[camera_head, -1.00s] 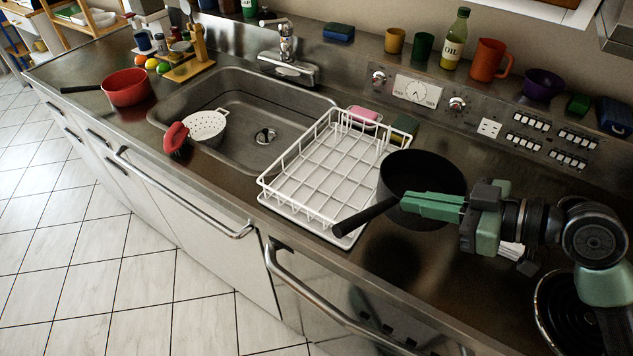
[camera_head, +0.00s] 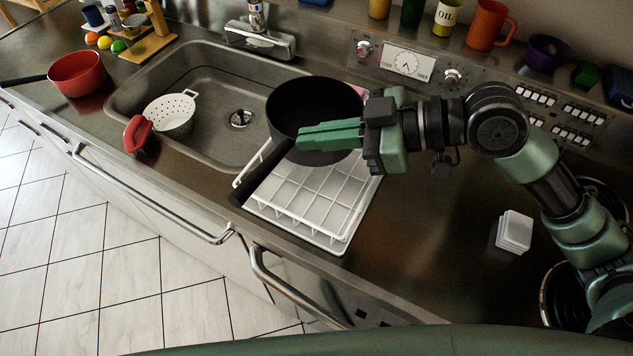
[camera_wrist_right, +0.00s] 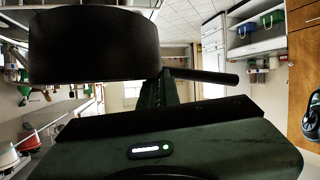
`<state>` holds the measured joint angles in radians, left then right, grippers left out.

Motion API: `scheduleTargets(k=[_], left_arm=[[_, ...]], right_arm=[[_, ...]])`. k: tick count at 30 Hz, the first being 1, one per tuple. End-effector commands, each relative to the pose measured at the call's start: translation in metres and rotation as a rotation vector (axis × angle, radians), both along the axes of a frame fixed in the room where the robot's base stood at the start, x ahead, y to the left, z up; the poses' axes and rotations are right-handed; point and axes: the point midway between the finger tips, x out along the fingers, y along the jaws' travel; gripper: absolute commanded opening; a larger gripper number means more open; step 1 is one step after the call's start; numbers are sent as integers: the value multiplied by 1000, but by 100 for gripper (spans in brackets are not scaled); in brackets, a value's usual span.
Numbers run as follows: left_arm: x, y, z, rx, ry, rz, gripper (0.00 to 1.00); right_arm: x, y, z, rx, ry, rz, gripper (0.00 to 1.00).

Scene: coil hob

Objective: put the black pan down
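The black pan (camera_head: 290,100) is held in the air, level and upright, over the back left part of the white dish rack (camera_head: 325,218) and the sink's right edge. Its handle (camera_head: 262,174) points to the front left. My right gripper (camera_head: 300,137) is shut on the pan, by the look of it at the root of the handle; the exact contact is hidden. In the right wrist view the pan's dark side (camera_wrist_right: 95,47) fills the upper left and its handle (camera_wrist_right: 205,76) sticks out to the right. My left gripper is not in view.
The sink (camera_head: 215,75) holds a white colander (camera_head: 170,113), with a red-handled brush (camera_head: 138,134) at its front edge. A red pan (camera_head: 77,73) stands left. White stacked pieces (camera_head: 515,231) lie near the coil hob (camera_head: 562,300).

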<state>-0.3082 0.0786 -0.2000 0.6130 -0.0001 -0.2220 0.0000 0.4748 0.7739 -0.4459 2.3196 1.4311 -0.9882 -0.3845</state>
Motion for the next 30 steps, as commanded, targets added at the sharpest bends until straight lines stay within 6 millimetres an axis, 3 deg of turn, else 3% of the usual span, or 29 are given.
scheduleTargets(k=[3, 9, 14, 24, 30], left_arm=[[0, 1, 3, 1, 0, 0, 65], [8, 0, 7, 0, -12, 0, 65], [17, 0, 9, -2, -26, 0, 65], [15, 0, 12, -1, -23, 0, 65], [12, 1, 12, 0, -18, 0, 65]], right_arm=[[0, 0, -31, 3, 6, -3, 0], [1, 0, -75, 4, 2, -2, 0], [1, 0, -92, 4, -4, -2, 0], [1, 0, -132, 4, -2, -2, 0], [2, 0, -138, 4, -6, -2, 0]])
